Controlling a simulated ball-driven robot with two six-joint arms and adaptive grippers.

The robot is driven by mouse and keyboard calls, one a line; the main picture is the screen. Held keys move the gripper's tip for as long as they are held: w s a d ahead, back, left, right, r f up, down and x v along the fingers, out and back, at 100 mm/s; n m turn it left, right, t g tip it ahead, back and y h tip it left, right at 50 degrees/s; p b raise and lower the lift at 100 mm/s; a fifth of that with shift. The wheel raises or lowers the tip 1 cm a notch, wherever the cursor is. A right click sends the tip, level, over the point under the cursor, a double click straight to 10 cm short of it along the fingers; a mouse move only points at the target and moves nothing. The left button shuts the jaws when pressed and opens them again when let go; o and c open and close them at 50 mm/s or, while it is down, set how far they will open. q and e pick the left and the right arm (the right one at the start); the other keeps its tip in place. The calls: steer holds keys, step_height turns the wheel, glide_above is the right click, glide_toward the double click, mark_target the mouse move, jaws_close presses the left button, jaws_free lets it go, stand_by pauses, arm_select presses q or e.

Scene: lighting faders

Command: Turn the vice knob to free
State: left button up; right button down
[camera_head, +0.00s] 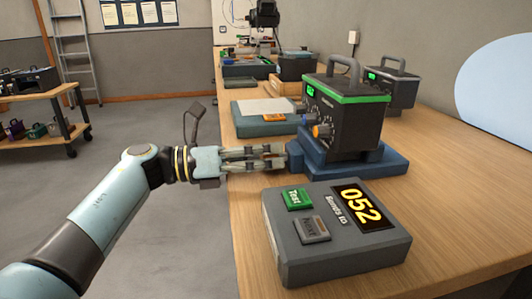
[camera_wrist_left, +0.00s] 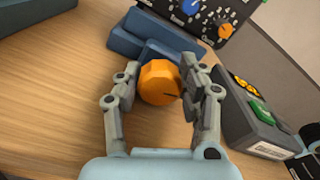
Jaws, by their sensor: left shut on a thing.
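The vice (camera_head: 375,165) is a blue clamp on the wooden bench, and it also shows in the left wrist view (camera_wrist_left: 165,32). It holds a dark box (camera_head: 345,118) with a green-edged top and a handle. The vice knob (camera_wrist_left: 159,83) is orange and faceted, with a dark mark toward its right side. My left gripper (camera_head: 280,156) reaches in from the left at the vice's near side. In the left wrist view its fingers (camera_wrist_left: 160,86) are shut on the vice knob, one on each side. In the head view the fingers hide the knob. My right gripper is not in view.
A grey console (camera_head: 300,245) with a green button, a grey button and a display reading 052 stands close in front of the vice. A second box (camera_head: 392,88) stands behind. A teal pad (camera_head: 262,122) lies beyond my gripper. Bare bench (camera_head: 440,215) lies to the right.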

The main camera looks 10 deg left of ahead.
arm_select(q)
steer(key=o, duration=1.2)
steer(key=v, duration=1.2)
